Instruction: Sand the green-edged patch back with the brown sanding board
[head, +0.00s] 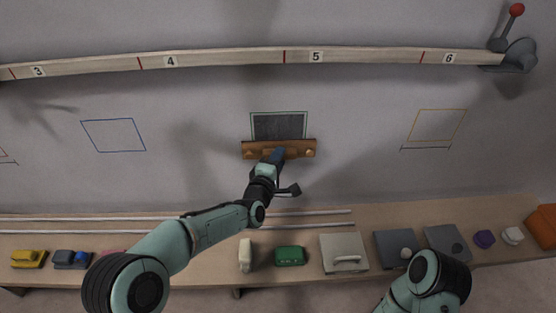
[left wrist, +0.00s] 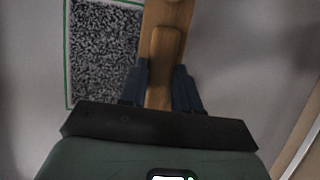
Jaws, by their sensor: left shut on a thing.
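The green-edged patch (head: 279,125) is a dark, speckled rectangle on the grey wall, in the middle of the head view. It also shows at the left of the left wrist view (left wrist: 103,55). The brown sanding board (head: 301,148) lies across the patch's lower edge and covers that edge. My left gripper (head: 276,157) is shut on the board's handle; in the left wrist view the dark fingers (left wrist: 163,88) stand on either side of the brown handle (left wrist: 165,60). My right gripper is not in view.
A blue-edged outline (head: 113,135) and a yellow-edged outline (head: 436,126) are on the wall to either side. A numbered rail (head: 225,61) runs above.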

